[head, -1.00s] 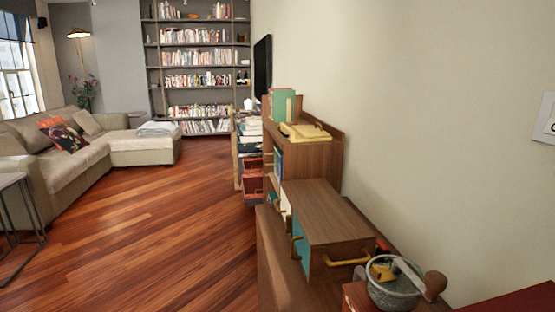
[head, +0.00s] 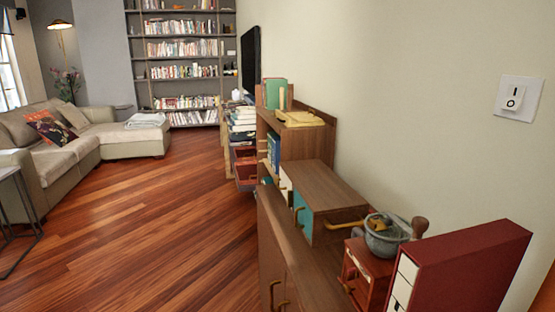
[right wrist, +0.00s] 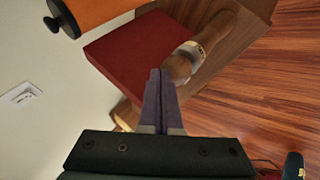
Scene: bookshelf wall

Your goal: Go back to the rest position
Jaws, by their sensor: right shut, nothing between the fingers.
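My right gripper (right wrist: 160,85) shows in the right wrist view with its two dark fingers pressed together and nothing between them. Beyond the fingertips are a red flat-topped box (right wrist: 130,55) and a rounded brown wooden object with a pale band (right wrist: 178,68). In that view the wooden object lies close to the fingertips; I cannot tell whether they touch. Neither gripper shows in the head view, and my left gripper is in no view.
A long wooden cabinet (head: 300,240) runs along the wall. On it stand a drawer box (head: 315,185), a grey mortar (head: 385,237) on a small red drawer unit, and a larger red cabinet (head: 465,265). Open wooden floor (head: 160,230) lies left, with a sofa (head: 60,155) beyond.

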